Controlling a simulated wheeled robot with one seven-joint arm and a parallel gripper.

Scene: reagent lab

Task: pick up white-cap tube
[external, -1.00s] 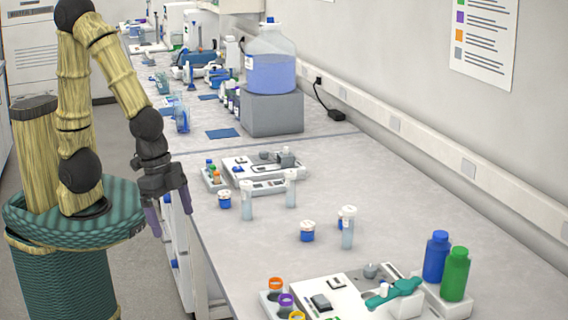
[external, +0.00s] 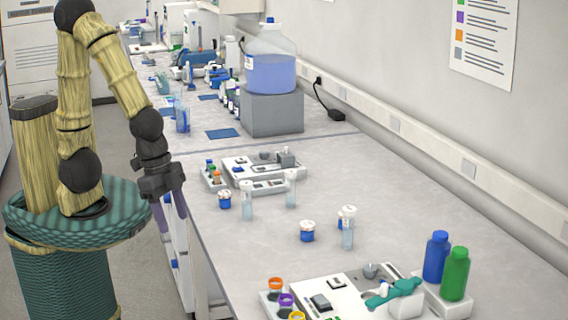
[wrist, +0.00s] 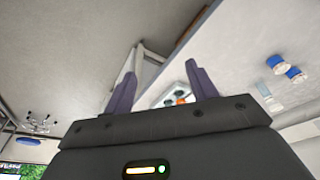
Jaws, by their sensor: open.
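Several clear tubes with white caps stand upright on the bench in the external view: one at the left (external: 247,201), one behind it (external: 291,189), and one at the right (external: 348,229). My gripper (external: 171,210) is open and empty. It hangs beside the bench's left edge, to the left of the tubes and apart from them. In the wrist view its two fingers (wrist: 162,85) are spread with nothing between them. A pale tube-like item shows at the right of that view (wrist: 268,96), too small to identify surely.
Blue (external: 437,257) and green (external: 455,275) bottles stand front right. The bench middle is largely clear.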

